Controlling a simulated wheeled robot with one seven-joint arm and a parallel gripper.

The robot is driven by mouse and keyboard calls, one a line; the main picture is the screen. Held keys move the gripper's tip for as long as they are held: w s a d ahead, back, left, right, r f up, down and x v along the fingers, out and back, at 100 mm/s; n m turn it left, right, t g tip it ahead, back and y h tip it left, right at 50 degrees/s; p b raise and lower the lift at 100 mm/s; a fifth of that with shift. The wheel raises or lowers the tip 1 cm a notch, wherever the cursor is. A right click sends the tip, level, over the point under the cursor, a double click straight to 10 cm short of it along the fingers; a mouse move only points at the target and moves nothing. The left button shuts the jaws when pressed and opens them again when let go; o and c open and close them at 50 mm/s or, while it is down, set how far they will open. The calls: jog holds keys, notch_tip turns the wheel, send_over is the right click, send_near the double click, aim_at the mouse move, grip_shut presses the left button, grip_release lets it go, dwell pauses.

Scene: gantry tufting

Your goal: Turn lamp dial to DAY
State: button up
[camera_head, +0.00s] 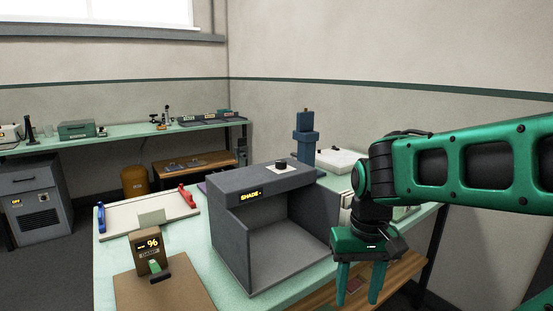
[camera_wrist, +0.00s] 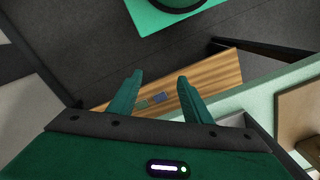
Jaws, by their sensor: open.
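The lamp dial (camera_head: 281,164) is a small dark knob on top of a grey box-shaped lamp booth (camera_head: 232,235) with an open front. A yellow display (camera_head: 250,195) on the booth's upper front edge reads "SHADE". My gripper (camera_head: 359,297) hangs pointing down to the right of the booth, past the table's front edge. It is apart from the booth and lower than the dial. In the wrist view my gripper (camera_wrist: 158,80) is open, with nothing between its fingers. The dial does not show in the wrist view.
A wooden shelf (camera_wrist: 220,82) lies below my gripper. A second bench (camera_head: 100,142) stands behind.

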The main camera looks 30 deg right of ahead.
aim_at(281, 161)
jog(key=w+d+r+n, duration=0.2)
jog(key=w+r, duration=1.3)
jog(key=w, duration=0.3)
jog(key=w+d+r+n, duration=0.2)
jog(key=w+d+r, duration=0.1)
jog(key=w+r, duration=1.3)
jog(key=f, duration=0.4)
jog(key=w+f, duration=0.1)
jog(key=f, duration=0.7)
jog(key=shift+w+a+f, duration=0.1)
jog(key=shift+w+a, duration=0.05)
jog(key=shift+w, duration=0.2)
jog(key=shift+c, duration=0.7)
jog(key=c, duration=0.9)
